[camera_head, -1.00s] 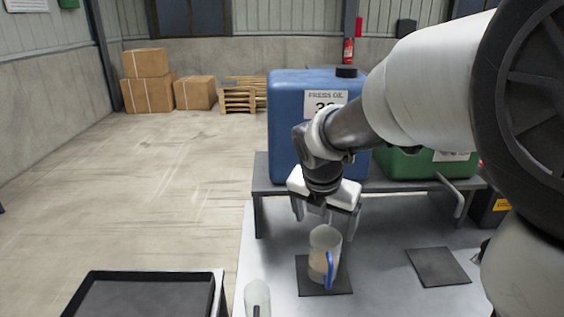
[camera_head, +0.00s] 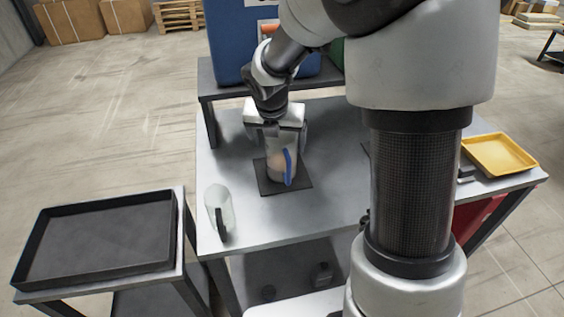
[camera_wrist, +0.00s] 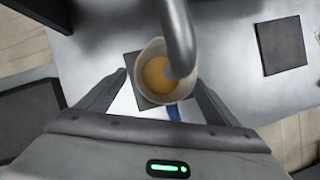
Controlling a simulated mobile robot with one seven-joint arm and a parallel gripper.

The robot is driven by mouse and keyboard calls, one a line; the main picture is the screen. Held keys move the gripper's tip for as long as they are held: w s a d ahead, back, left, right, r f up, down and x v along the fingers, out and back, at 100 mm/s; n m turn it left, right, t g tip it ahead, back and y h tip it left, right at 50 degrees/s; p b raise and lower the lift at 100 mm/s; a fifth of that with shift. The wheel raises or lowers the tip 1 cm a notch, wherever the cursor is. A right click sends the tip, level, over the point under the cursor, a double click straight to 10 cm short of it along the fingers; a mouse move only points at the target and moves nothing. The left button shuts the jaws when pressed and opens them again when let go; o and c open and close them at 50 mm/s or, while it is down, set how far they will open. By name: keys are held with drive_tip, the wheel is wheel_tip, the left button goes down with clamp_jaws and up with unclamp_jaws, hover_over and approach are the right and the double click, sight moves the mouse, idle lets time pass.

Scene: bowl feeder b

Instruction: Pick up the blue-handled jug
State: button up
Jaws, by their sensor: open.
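The blue-handled jug (camera_head: 279,168) stands upright on a dark square mat (camera_head: 297,188) on the grey table. Its blue handle (camera_head: 288,165) faces the camera. In the wrist view I look down into the jug (camera_wrist: 144,76), which holds something orange-yellow (camera_wrist: 157,77). The blue handle (camera_wrist: 174,112) points toward my palm. My gripper (camera_head: 277,138) is above the jug's upper part. In the wrist view my gripper (camera_wrist: 160,80) is open, one finger on each side of the jug. I cannot tell whether the fingers touch it. A grey spout (camera_wrist: 179,38) overhangs the jug's mouth.
A clear jug with a black handle (camera_head: 218,208) stands at the table's front left. A black tray (camera_head: 170,235) is on a separate stand at left. The blue tank (camera_head: 228,45) is on a raised shelf behind. A yellow tray (camera_head: 500,155) is at right. A second mat (camera_wrist: 281,47) is bare.

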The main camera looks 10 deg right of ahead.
drive_tip(key=b+x, duration=0.1)
drive_tip(key=x, duration=0.4)
drive_tip(key=shift+d+b, duration=0.2)
drive_tip(key=shift+b, duration=0.15)
drive_tip(key=c, duration=1.3)
drive_tip(key=shift+r, duration=0.15)
